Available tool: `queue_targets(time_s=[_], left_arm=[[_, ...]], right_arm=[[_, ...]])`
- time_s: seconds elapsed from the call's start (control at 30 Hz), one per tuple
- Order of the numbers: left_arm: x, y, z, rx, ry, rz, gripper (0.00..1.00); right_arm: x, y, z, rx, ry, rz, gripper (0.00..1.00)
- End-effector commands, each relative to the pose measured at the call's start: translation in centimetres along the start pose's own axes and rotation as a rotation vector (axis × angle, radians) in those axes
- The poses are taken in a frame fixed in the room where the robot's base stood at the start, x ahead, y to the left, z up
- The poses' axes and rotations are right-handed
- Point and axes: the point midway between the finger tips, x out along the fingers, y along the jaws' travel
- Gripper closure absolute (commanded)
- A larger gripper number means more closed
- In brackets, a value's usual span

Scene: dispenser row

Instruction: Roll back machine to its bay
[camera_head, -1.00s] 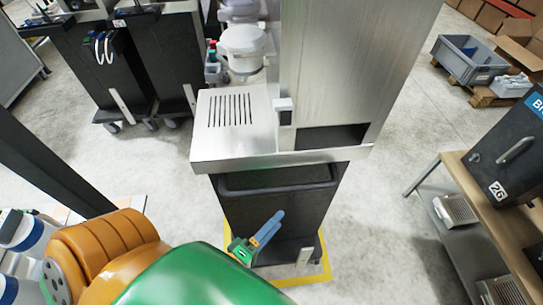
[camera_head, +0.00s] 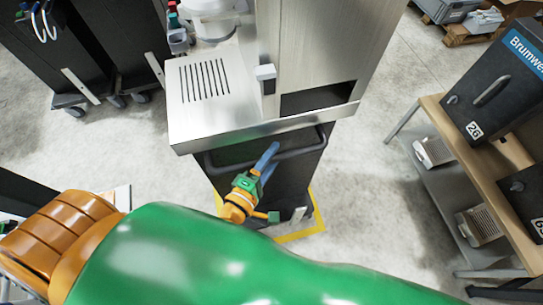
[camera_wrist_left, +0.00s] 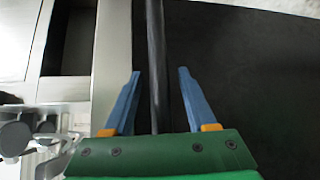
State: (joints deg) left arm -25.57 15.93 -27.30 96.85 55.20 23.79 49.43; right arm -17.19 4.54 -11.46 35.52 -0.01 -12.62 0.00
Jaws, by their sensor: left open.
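The machine has a steel counter front (camera_head: 215,110) with a slotted plate and a tall steel housing (camera_head: 320,40). Below the counter is a black body (camera_head: 290,180) with a black handle bar (camera_head: 300,152) across its upper front. My left gripper (camera_head: 270,160) is open, with its blue fingers at the bar. In the left wrist view the bar (camera_wrist_left: 156,60) runs between the two open fingers (camera_wrist_left: 156,98); I cannot see contact. The body's lower front is partly hidden by my green arm and gripper. My right gripper is not in view.
A yellow floor marking (camera_head: 312,228) shows around the machine's foot. Black wheeled units (camera_head: 105,50) stand at the left. A wooden-topped bench (camera_head: 452,130) with black boxes stands at the right. A grey crate (camera_head: 445,8) is at the back right. Bare floor lies between the machine and bench.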

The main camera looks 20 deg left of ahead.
Motion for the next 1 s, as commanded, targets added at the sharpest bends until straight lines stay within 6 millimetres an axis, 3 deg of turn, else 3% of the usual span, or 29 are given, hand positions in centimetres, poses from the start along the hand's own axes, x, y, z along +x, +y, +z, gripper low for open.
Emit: queue_targets(time_s=[0.07,0.1,0.3,1.0], left_arm=[[-0.03,0.00,0.00,0.000,0.000,0.000,0.43],[-0.03,0.00,0.00,0.000,0.000,0.000,0.48],[-0.05,0.01,0.00,0.001,0.000,0.000,1.00],[-0.05,0.02,0.00,0.001,0.000,0.001,1.00]], right_arm=[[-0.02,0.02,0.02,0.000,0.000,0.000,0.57],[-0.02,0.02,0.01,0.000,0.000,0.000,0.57],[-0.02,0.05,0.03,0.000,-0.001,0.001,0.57],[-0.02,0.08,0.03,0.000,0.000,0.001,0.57]])
